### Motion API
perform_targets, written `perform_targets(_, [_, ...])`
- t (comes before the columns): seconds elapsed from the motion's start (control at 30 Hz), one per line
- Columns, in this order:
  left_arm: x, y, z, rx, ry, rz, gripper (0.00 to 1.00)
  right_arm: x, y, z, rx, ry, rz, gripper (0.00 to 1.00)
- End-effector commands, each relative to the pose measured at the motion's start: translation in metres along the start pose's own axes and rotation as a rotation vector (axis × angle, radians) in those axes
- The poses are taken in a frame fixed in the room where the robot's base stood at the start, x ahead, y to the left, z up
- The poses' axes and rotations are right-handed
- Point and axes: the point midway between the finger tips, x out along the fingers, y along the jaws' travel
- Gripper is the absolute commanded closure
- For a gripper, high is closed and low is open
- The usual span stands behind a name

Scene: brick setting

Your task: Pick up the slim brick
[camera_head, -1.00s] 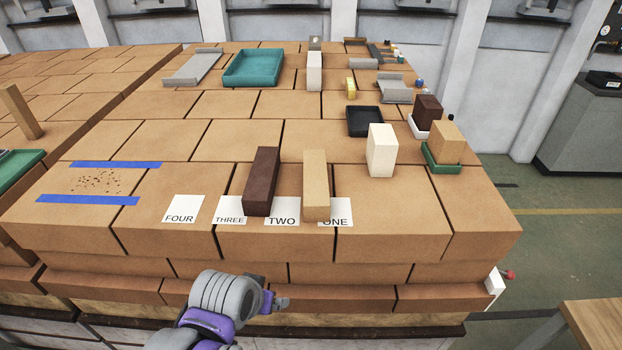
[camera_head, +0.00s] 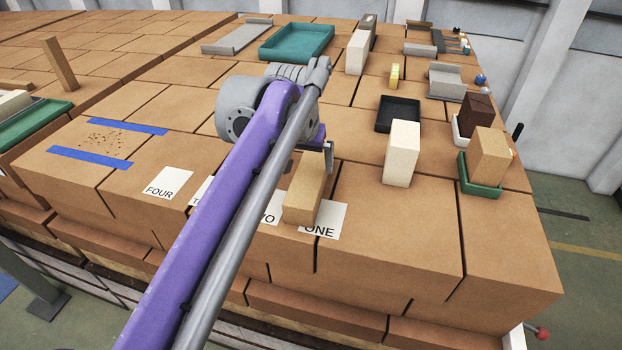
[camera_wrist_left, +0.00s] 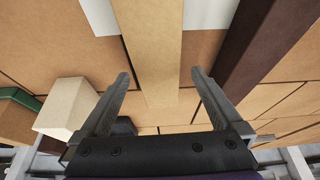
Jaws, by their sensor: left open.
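The tan slim brick (camera_head: 303,192) stands upright by the cards marked ONE and TWO, near the front edge of the brick surface. My left gripper (camera_head: 322,155) is open and empty at the upper far end of this brick. In the left wrist view the tan brick (camera_wrist_left: 155,45) runs between the two spread fingers (camera_wrist_left: 160,75), with a gap on each side. I cannot tell how deep it lies between them. A dark brown brick (camera_wrist_left: 265,40) stands to the right in that view; my left arm hides it in the head view. My right gripper is not in view.
A white brick (camera_head: 401,153) and a black tray (camera_head: 398,114) stand to the right of the tan brick. A tan block sits in a green tray (camera_head: 480,190) farther right. A teal tray (camera_head: 297,43) lies behind. The surface around card FOUR (camera_head: 163,184) is clear.

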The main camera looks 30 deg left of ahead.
Motion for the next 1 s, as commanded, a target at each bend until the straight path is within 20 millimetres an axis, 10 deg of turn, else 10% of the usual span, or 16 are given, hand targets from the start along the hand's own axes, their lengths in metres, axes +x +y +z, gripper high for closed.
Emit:
perform_targets(0.67, [0.052,0.003,0.005,0.0,0.001,0.0,0.0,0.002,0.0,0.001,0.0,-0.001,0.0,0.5])
perform_targets(1.0, [0.052,0.003,0.005,0.001,0.001,0.0,0.59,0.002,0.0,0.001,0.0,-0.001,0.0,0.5])
